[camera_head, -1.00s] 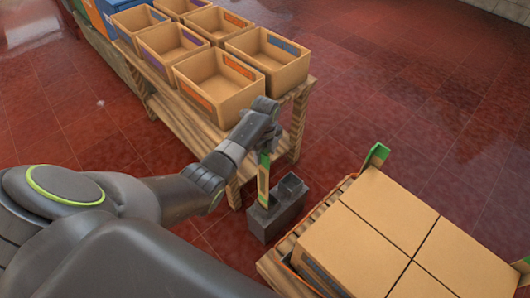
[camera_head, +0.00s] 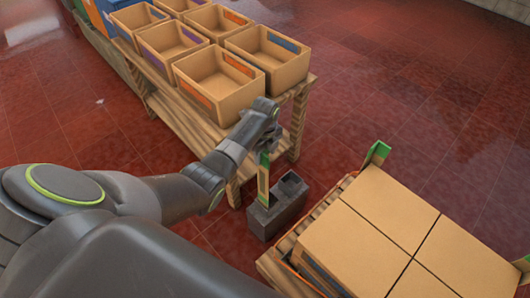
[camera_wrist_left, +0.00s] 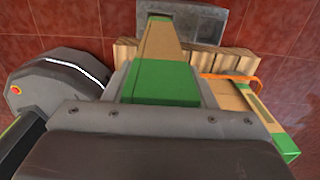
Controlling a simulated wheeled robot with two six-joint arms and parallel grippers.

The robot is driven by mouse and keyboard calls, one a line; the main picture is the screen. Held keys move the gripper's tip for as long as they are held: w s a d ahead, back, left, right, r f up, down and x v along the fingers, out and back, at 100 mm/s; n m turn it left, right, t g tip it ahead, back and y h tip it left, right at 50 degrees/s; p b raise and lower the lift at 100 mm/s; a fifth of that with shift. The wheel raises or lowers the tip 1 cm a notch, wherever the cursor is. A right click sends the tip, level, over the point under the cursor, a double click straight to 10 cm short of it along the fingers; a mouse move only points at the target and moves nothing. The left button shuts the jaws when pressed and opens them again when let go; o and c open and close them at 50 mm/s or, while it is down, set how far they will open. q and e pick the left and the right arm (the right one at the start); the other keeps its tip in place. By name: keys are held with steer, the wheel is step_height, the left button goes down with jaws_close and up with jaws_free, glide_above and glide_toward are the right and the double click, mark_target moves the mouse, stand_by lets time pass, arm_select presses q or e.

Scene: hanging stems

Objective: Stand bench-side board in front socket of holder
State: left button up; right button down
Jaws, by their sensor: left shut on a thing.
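My left gripper (camera_head: 268,142) is shut on the upper end of a narrow cardboard-coloured board with green ends (camera_head: 263,178). The board hangs nearly upright below the fingers. The grey holder (camera_head: 262,226) stands on the floor between the wooden bench and the pallet. The board's lower end is over the holder's left-hand socket in the head view; I cannot tell how deep it sits. The holder's other socket shows empty. In the left wrist view the board (camera_wrist_left: 162,62) runs from the fingers to the holder (camera_wrist_left: 207,22). My right gripper is out of view.
A wooden bench (camera_head: 186,116) with several open cardboard bins (camera_head: 218,80) stands behind. A pallet (camera_head: 290,268) with cardboard boxes (camera_head: 385,220) and green-tipped corner boards (camera_head: 376,155) is close to the holder's right. Red tiled floor is free beyond.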

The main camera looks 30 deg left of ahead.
arm_select(q)
steer(key=o, duration=1)
steer(key=shift+o, duration=0.3)
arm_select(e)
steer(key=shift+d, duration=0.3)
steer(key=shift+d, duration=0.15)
arm_select(q)
step_height(320, 180, up, 18)
steer(key=p, duration=0.3)
steer(key=shift+f, duration=0.25)
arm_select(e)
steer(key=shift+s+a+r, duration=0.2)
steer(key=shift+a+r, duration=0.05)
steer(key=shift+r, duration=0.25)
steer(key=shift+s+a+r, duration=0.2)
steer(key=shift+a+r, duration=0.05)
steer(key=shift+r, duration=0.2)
